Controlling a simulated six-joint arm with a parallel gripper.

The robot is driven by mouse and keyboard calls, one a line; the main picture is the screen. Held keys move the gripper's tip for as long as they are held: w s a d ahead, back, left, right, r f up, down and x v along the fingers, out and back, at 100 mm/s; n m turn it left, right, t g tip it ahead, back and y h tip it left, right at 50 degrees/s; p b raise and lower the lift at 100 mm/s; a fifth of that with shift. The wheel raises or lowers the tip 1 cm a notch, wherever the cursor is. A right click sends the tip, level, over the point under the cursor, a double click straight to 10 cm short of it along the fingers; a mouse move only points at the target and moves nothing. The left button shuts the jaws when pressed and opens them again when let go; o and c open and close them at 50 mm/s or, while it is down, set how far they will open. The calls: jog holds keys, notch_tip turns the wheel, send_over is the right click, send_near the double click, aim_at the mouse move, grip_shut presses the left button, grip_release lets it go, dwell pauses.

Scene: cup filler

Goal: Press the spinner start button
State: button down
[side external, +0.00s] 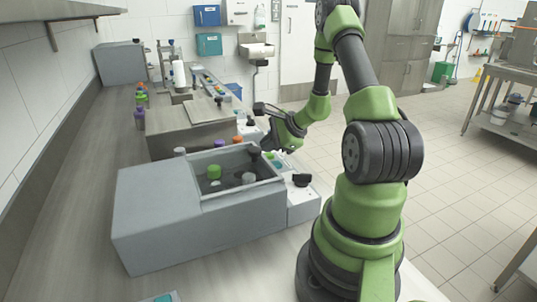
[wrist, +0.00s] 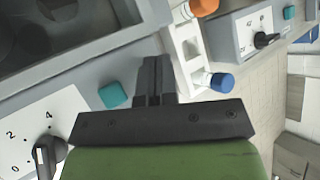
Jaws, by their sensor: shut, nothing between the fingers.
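The grey spinner machine (side external: 165,215) stands on the counter with an open basin holding several capped containers. Its right-hand panel carries a black dial knob (side external: 301,180) and a teal button (side external: 279,162). In the wrist view the teal button (wrist: 112,95) sits on the light panel between the basin edge and my gripper. The numbered dial knob (wrist: 46,156) is at lower left. My gripper (wrist: 155,72) is shut and empty, its fingers just right of the button and apart from it in the picture. The height between them is hard to tell. In the side view my gripper (side external: 267,143) hangs by the panel's far end.
A white rack (wrist: 183,50) with an orange-capped vial (wrist: 203,7) and a blue-capped vial (wrist: 221,82) is close to the right of my fingers. Beyond it is another panel with a knob (wrist: 265,40) and teal button (wrist: 290,12).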

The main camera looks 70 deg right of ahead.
aim_at(268, 155)
jog(key=shift+f, duration=0.45)
dwell(0.3)
jog(key=shift+r, duration=0.9)
jog(key=shift+r, duration=2.5)
